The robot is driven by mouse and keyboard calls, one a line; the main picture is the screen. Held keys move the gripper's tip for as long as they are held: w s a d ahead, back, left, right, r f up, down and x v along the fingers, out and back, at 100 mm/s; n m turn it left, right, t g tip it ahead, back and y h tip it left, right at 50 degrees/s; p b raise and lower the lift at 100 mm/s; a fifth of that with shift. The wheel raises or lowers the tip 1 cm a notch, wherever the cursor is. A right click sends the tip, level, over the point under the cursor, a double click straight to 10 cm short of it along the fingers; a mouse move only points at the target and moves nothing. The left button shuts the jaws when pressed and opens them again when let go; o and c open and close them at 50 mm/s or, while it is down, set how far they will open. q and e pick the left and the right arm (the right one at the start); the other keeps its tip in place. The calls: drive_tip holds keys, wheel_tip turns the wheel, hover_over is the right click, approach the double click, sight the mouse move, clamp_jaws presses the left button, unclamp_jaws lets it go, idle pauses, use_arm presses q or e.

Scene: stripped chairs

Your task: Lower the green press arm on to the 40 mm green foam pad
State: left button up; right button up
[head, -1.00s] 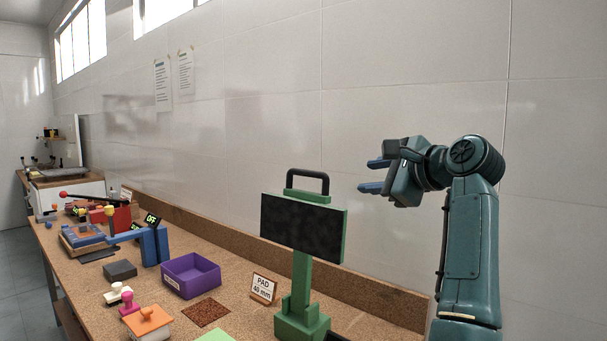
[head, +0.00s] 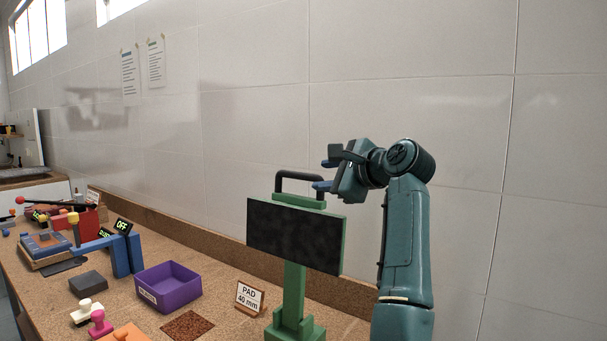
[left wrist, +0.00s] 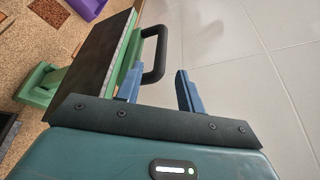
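The green press arm stands raised on its green base (head: 295,325). Its dark plate (head: 296,236) faces the front, and a black U-shaped handle (head: 299,175) is on top. My left gripper (head: 325,175) is open and empty, just right of the handle in the head view. In the left wrist view the handle (left wrist: 156,58) shows near the spread blue fingers (left wrist: 159,85); I cannot tell if they touch it. The bar is not gripped. A card reading "PAD 40 mm" (head: 249,299) stands left of the base. I cannot make out the green foam pad. My right gripper is out of view.
A purple bin (head: 168,287), a brown mat (head: 188,326), a dark block (head: 88,285) and several stamps (head: 88,312) are on the bench to the left. A blue press (head: 118,252) is behind them. A low backboard (head: 215,243) runs along the wall.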

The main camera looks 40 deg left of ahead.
sight(312, 177)
use_arm(q)
drive_tip(key=p+x, duration=0.2)
drive_tip(key=x, duration=0.6)
drive_tip(key=shift+a, duration=0.1)
clamp_jaws()
idle(0.4)
